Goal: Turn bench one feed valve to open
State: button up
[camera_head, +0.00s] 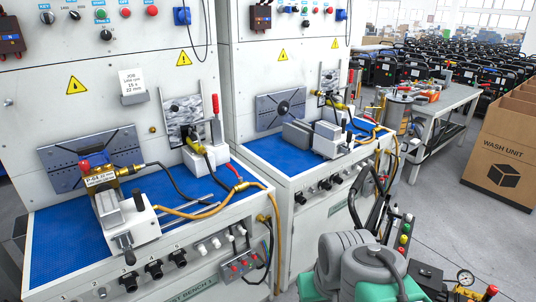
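The lever slants up to the left from the brass body; whether this is open or closed I cannot tell. A brass pump block (101,180) with a red knob stands in a white vise (135,222) on the mat. My gripper is not in view; grey and green parts at the bottom, probably my arm, are apart from the valve.
A second similar bench (318,183) stands to the right behind. A grey worktable (447,101) and a cardboard wash unit box (503,150) are farther right. A cart with coloured buttons and a gauge (465,278) stands at lower right. Grey floor (440,215) lies between.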

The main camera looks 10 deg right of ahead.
aim_at(229, 165)
jog(key=z, duration=0.05)
jog(key=i, duration=0.85)
jog(key=u, duration=0.95)
jog(key=i, duration=0.55)
jog(key=u, duration=0.7)
